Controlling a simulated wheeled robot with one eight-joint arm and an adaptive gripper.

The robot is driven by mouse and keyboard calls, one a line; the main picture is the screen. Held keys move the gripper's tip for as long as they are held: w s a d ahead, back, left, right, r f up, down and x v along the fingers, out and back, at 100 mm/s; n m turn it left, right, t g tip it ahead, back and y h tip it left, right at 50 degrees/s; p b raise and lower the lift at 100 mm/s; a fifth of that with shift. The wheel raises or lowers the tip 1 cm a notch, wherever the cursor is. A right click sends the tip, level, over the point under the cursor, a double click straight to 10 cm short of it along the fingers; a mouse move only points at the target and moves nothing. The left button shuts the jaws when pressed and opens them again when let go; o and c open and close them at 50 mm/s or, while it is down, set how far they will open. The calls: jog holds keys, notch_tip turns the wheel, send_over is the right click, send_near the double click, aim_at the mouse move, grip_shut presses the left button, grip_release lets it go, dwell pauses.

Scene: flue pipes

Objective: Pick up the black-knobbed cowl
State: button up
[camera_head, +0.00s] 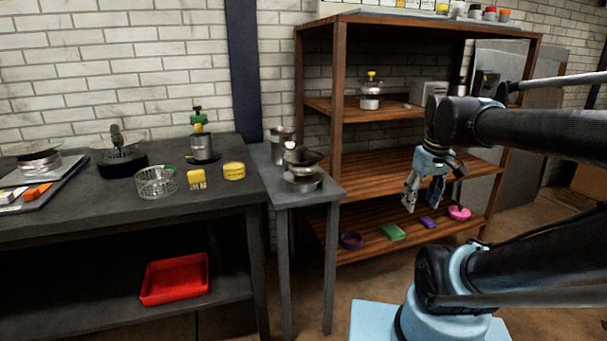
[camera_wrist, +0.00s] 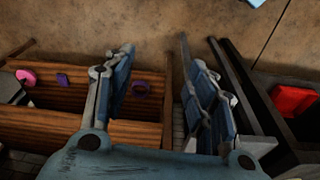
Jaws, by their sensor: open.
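A dark, shallow cone-shaped cowl (camera_head: 302,157) with a small dark knob sits on a round metal pipe piece (camera_head: 302,180) on the narrow grey table. Another dark-knobbed piece (camera_head: 117,140) stands on a black round base (camera_head: 122,165) on the long table at left. I cannot tell surely which of the two is the black-knobbed cowl. My gripper (camera_head: 424,192) is open and empty, held in front of the shelf, well right of both. Its spread fingers show in the wrist view (camera_wrist: 158,75), with no cowl between them.
The wooden shelf (camera_head: 337,120) bears a yellow-knobbed piece (camera_head: 371,84) and small coloured items. A metal canister (camera_head: 281,143) stands close behind the cowl on the narrow table (camera_head: 318,193). A wire basket (camera_head: 156,183) and yellow blocks are on the long table, with a red tray (camera_head: 175,279) below.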

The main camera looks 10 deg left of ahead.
jog(key=w+a+r+n+g+y, duration=0.1)
jog(key=w+a+r+n, duration=0.5)
jog(key=w+a+r, duration=0.35)
jog(key=w+a+r+n+g, duration=0.1)
jog(key=w+a+r+n, duration=0.5)
jog(key=a+r, duration=0.6)
jog(key=w+a+r+n, duration=0.25)
jog(key=a+n, duration=0.25)
jog(key=a, duration=0.8)
jog(key=f, duration=0.7)
jog(key=s+f, duration=0.1)
jog(key=f, duration=0.2)
jog(key=shift+a+f, duration=0.4)
jog(key=shift+s+a+f, duration=0.1)
jog(key=shift+a+f, duration=0.15)
jog(key=shift+f, duration=1.05)
jog(key=shift+a+f, duration=0.2)
jog(key=shift+f, duration=1.1)
grip_shut()
